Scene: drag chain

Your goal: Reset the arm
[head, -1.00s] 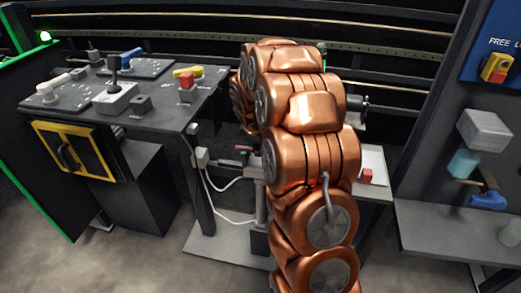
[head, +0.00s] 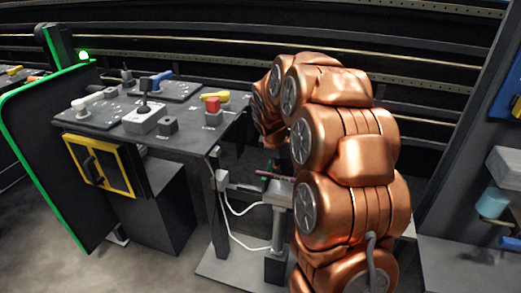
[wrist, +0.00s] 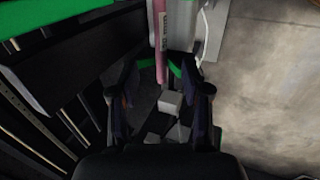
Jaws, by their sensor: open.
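My copper-coloured arm (head: 350,180) is bent upward and arches over at the right of centre in the head view. A pink strip (wrist: 160,45) with small print lies just beyond the fingertips, beside a light grey part. A small grey block (wrist: 170,101) shows between the fingers, farther off or below. In the head view a small pinkish bar (head: 272,176) sits on a grey stand (head: 279,205) left of my arm.
White cables (head: 240,230) hang beside the stand. A shelf panel (head: 470,180) is at the right. Bare floor lies in front.

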